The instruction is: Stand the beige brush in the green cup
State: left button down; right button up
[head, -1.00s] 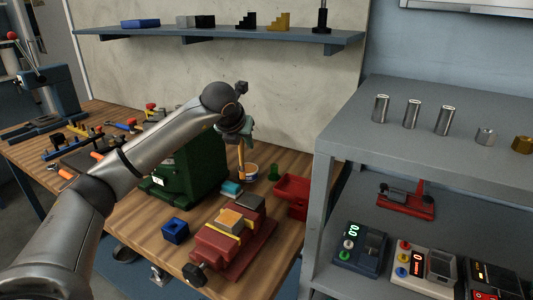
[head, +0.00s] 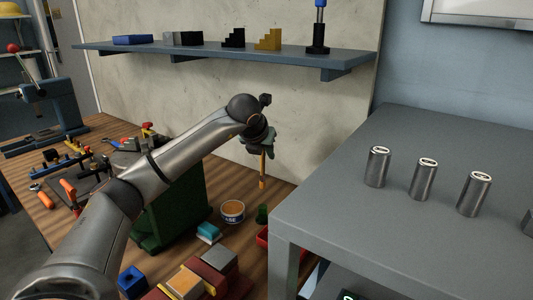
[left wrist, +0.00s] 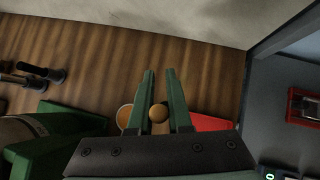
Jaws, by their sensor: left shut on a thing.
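My left gripper (head: 262,152) is shut on the beige brush (head: 263,170), which hangs roughly upright with its lower end in the air. In the left wrist view the round end of the brush (left wrist: 158,113) shows between my two green fingers (left wrist: 160,90). The green cup (head: 262,213) stands on the wooden bench below the brush, a gap apart in the head view. I cannot make out the cup in the left wrist view. My right gripper is in neither view.
A grease tub (head: 233,218) stands left of the cup, with a teal block (head: 208,233) beside it. A red bin (head: 263,238) is close in front of the cup. The grey cart (head: 335,200) rises at right. A dark green machine (head: 170,215) stands left.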

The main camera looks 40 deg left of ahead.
pick_arm(q)
notch_tip(320, 180, down, 4)
jog(key=b, duration=0.3)
jog(key=shift+f, duration=0.25)
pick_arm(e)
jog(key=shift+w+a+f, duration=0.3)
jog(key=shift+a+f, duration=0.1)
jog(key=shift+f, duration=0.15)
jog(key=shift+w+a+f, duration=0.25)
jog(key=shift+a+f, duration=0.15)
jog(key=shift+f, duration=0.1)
pick_arm(q)
jog(key=shift+f, duration=0.15)
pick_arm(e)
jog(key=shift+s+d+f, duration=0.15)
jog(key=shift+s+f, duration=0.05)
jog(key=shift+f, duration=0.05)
pick_arm(q)
jog(key=shift+f+b, duration=2.5)
jog(key=shift+f, duration=0.4)
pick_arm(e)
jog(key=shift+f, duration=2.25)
pick_arm(q)
jog(key=shift+c, duration=1.8)
grip_release()
